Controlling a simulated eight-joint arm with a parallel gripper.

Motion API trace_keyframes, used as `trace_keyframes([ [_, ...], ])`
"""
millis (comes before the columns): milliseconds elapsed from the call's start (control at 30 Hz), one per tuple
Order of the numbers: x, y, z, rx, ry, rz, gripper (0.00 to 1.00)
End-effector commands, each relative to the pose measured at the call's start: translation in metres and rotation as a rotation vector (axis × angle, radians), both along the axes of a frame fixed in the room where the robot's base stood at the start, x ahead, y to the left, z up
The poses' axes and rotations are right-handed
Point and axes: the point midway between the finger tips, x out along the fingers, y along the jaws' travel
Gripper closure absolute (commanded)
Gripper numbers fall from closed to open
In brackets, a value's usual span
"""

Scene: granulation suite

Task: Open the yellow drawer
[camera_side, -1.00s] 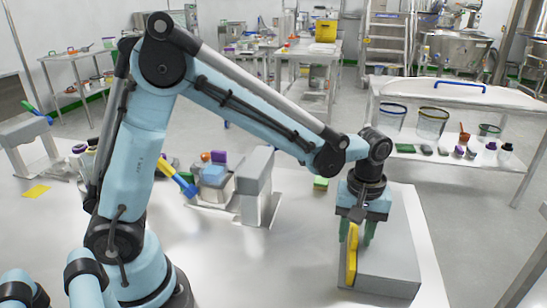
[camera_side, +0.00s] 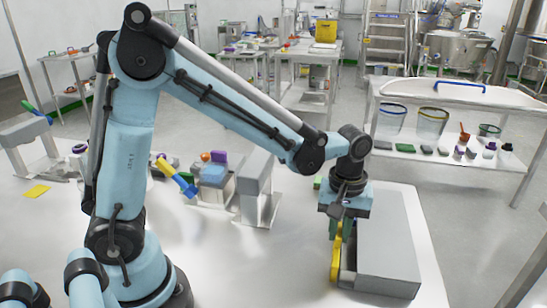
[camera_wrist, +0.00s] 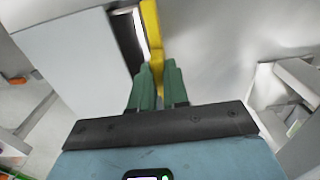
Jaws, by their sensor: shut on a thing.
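The yellow drawer (camera_side: 336,257) has a yellow front on the left side of a grey cabinet (camera_side: 388,245) at the right end of the table. The front stands out from the cabinet, with part of the drawer body showing between them. In the wrist view the yellow front (camera_wrist: 151,25) runs up from the fingers, with a dark gap between it and the pale cabinet (camera_wrist: 75,60).
A grey stand (camera_side: 256,190) and a blue-and-grey device (camera_side: 214,180) stand on the table left of the cabinet. A small green block (camera_side: 318,183) lies behind my gripper. The table left of the drawer front is clear.

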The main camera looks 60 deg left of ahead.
Motion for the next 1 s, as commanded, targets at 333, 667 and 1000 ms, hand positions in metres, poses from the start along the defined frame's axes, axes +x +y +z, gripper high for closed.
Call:
trace_keyframes([
  [333,-0.043,0.043,-0.001,0.003,0.0,0.003,1.0],
  [667,-0.045,0.045,-0.002,0.004,-0.001,0.001,1.0],
  [1000,-0.045,0.045,-0.002,0.004,-0.001,0.001,0.6],
])
